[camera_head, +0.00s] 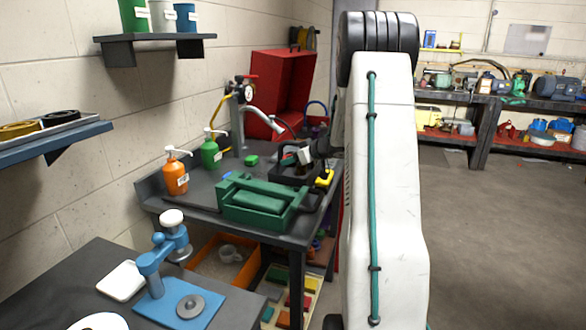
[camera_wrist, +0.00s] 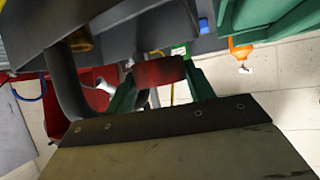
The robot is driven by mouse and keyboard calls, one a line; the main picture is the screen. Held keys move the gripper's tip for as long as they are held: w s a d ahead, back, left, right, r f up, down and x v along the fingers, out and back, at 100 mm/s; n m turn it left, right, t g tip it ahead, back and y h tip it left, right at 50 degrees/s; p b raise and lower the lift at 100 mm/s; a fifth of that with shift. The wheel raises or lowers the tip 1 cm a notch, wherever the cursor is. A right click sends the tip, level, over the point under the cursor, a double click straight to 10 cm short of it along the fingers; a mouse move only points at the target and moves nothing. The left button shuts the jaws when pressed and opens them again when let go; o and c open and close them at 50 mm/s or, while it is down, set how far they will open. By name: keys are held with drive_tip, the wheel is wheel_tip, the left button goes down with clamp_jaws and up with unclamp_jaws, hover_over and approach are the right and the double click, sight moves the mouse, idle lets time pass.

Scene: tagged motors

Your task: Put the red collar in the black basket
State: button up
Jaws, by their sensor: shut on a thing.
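My gripper (camera_wrist: 160,88) is shut on the red collar (camera_wrist: 160,71), which sits between its two green fingers in the wrist view.
The green block (camera_head: 262,203) lies at the table's front. An orange pump bottle (camera_head: 176,177) and a green one (camera_head: 210,153) stand at left. A grey pipe (camera_head: 238,132) with a gauge and a red open box (camera_head: 283,88) stand behind. A yellow object (camera_head: 325,178) is at right.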

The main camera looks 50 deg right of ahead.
drive_tip(key=shift+f, duration=1.65)
drive_tip(key=shift+f, duration=0.6)
